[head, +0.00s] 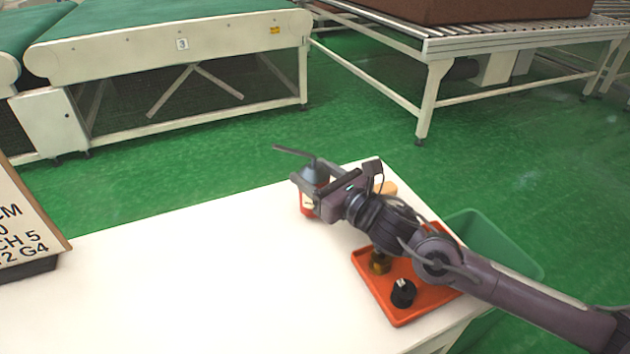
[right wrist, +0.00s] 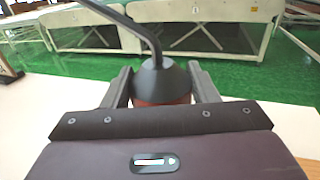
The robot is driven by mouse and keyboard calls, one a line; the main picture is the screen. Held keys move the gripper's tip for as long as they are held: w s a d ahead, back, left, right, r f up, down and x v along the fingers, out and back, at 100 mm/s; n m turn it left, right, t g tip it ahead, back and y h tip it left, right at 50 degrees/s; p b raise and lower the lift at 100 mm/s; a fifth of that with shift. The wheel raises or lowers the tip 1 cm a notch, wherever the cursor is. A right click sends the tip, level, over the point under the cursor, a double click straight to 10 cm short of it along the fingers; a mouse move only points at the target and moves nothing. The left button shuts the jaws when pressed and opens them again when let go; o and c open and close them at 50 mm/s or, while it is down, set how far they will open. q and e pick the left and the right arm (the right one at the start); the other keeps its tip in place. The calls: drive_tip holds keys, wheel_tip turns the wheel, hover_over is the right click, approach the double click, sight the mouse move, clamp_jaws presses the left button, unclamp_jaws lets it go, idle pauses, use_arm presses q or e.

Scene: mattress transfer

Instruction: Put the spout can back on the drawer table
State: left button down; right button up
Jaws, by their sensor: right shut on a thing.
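The spout can (head: 309,190) has a red body, a dark grey cone top and a thin bent spout pointing left in the head view. It is upright at the far edge of the white table (head: 190,275); I cannot tell whether its base touches the top. My right gripper (head: 312,180) is shut on the can, with one finger on each side of it. The right wrist view shows the can's cone (right wrist: 160,80) between the fingers. My left gripper is not in view. No drawer shows on the white table.
An orange tray (head: 399,318) on the table's right side holds a black knob-like part (head: 403,292) and a brass part (head: 380,263). A green bin (head: 500,245) stands beyond the right edge. A sign (head: 25,225) stands at the left. The table's middle is clear.

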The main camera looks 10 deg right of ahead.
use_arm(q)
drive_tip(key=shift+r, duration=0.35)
use_arm(e)
drive_tip(key=shift+f, duration=0.65)
drive_tip(key=shift+f, duration=0.1)
drive_tip(key=o, duration=1.2)
drive_tip(key=shift+c, duration=0.2)
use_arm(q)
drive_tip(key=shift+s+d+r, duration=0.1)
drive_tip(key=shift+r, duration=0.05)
